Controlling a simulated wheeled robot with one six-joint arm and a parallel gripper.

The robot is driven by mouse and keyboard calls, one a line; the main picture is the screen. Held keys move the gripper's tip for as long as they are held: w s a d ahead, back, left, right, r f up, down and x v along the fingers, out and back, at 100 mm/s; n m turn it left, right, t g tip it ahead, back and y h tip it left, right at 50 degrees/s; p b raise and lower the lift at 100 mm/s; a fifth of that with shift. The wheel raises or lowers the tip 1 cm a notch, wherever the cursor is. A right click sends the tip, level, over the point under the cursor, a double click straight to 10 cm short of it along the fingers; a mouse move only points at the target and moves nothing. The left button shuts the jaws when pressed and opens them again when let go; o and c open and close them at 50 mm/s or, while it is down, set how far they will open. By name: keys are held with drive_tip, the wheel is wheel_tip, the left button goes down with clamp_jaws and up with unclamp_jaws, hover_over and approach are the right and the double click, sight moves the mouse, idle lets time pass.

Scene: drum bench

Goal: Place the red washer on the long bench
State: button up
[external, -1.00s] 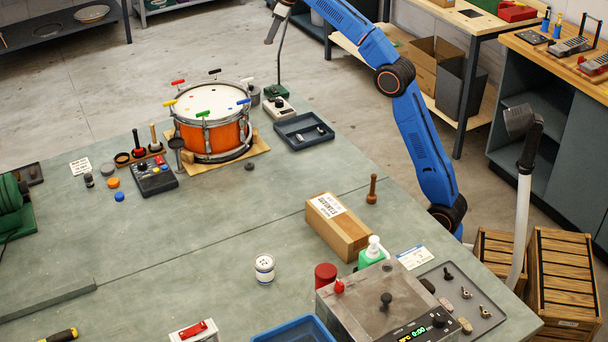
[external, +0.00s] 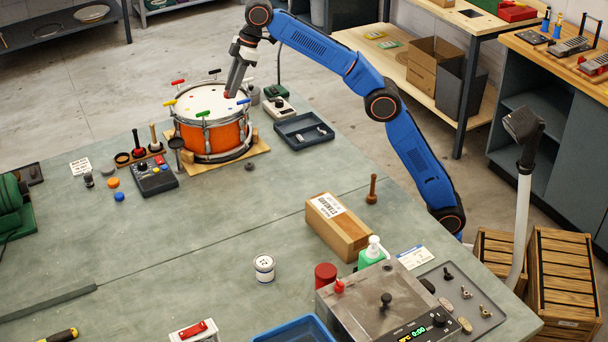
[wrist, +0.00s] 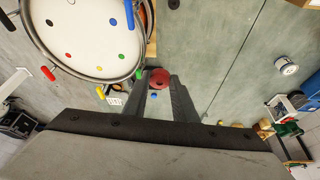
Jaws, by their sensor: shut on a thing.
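My gripper (external: 229,93) is shut on a red washer (wrist: 159,78), a round red disc between the fingertips in the wrist view. In the external view a bit of the washer (external: 227,95) shows at the fingertips, in front of the drum's white head. In the wrist view the fingertips are beside the drum's rim, with the bench behind them; their exact height is unclear. The big grey-green bench (external: 210,225) fills the middle of the external view and carries the drum; it also shows in the wrist view (wrist: 205,45).
The orange drum (external: 217,140) has coloured T-handled rods around its rim and small coloured spots on its head. A dark tray (external: 303,130) lies to its right, a control box (external: 153,177) to its left. Bare bench top lies in front of the drum, left of a cardboard box (external: 338,228).

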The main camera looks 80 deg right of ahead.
drive_tip(key=s+a+n, duration=0.2)
drive_tip(key=s+a, duration=0.3)
drive_tip(key=a, duration=0.9)
drive_tip(key=s+a+n+g+y, duration=0.25)
drive_tip(key=s+a+n, duration=0.45)
drive_tip(key=s+a, duration=2.25)
drive_tip(key=shift+g+h, duration=0.25)
drive_tip(key=shift+h, duration=0.1)
drive_tip(key=f, duration=0.9)
drive_tip(key=w+f, duration=0.1)
drive_tip(key=f, duration=0.8)
drive_tip(key=a+f, duration=0.1)
drive_tip(key=f, duration=0.9)
drive_tip(key=shift+w+f, duration=0.1)
drive_tip(key=shift+w, duration=0.15)
drive_tip(key=shift+f, duration=0.15)
drive_tip(key=o, duration=1)
drive_tip(key=v, duration=1.1)
drive_tip(key=shift+r, duration=0.45)
drive_tip(key=shift+o, duration=0.7)
drive_tip(key=shift+d+r, duration=0.15)
drive_tip(key=shift+r, duration=0.05)
